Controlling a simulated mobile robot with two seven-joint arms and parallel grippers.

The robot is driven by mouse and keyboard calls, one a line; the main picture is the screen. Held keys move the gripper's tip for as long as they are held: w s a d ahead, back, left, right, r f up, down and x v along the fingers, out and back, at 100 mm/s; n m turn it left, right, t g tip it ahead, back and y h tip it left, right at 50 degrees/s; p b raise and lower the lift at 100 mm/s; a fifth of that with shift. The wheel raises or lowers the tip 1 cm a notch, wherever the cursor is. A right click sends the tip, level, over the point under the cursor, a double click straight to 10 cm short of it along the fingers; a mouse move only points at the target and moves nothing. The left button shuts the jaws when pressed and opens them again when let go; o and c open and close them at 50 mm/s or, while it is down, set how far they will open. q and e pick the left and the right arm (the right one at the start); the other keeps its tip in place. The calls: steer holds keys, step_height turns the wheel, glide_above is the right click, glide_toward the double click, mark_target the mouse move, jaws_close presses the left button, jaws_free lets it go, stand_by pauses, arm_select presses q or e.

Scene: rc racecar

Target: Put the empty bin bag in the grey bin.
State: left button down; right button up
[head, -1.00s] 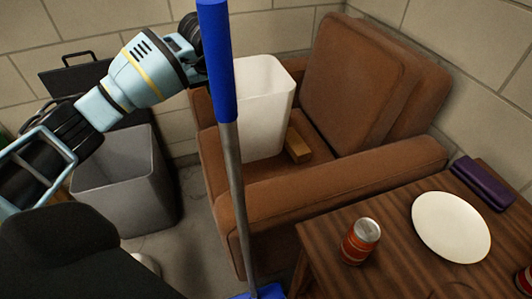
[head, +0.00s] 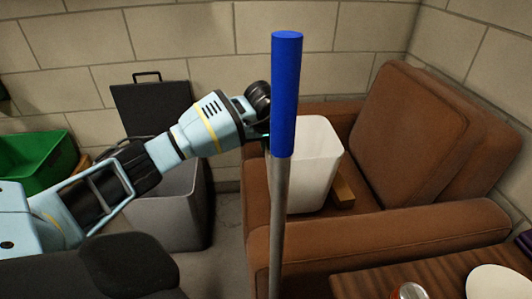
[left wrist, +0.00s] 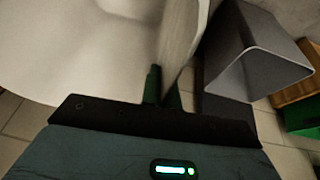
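The white empty bin bag (head: 315,165), shaped like an open-topped box, stands upright on the seat of the brown armchair. My left gripper (head: 264,125) is at its left upper edge, partly hidden behind a blue-topped pole. In the left wrist view the fingers (left wrist: 163,92) are close together, one on each side of the bag's pale wall (left wrist: 70,45). The grey bin (head: 165,220) stands on the floor left of the armchair, its dark lid raised, partly behind my left arm. It also shows in the left wrist view (left wrist: 262,60). My right gripper is out of view.
The blue-topped pole (head: 285,95) stands upright in front of the bag. A wooden block (head: 342,188) lies beside the bag on the armchair (head: 410,235). A green crate (head: 35,160) is at far left. A table with a can (head: 410,291) and plate (head: 500,281) is at lower right.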

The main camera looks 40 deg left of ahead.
arm_select(q)
step_height(320, 180, down, 3)
steer(key=shift+r, duration=0.1)
steer(key=shift+f+b, duration=0.3)
steer(key=shift+b, duration=0.05)
steer(key=c, duration=1.7)
jaws_free()
